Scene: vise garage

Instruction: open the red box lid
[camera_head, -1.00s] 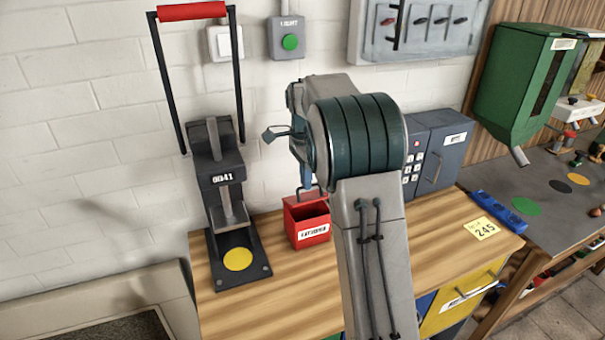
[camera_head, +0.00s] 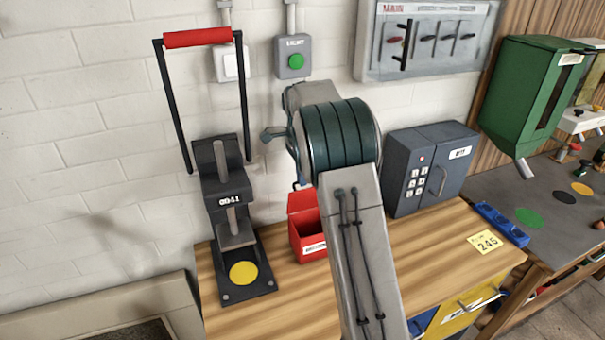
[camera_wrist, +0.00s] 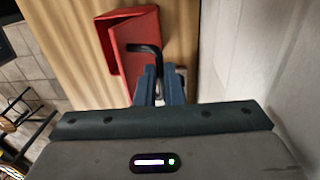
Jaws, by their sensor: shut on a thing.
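The red box (camera_head: 312,247) stands on the wooden workbench, partly behind my arm in the head view. Its lid (camera_head: 301,202) is tilted steeply up at the back, and the dark inside of the box shows below it. In the wrist view the lid (camera_wrist: 147,32) shows with its black bent handle (camera_wrist: 145,48). My gripper (camera_wrist: 160,78) is shut on this handle, with blue-grey fingers either side of it. In the head view my arm hides most of the gripper.
A black press (camera_head: 228,205) with a red-handled lever stands left of the box. A grey keypad safe (camera_head: 425,170) stands to the right. The white wall is close behind. A blue tray (camera_head: 502,224) lies near the bench's right end.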

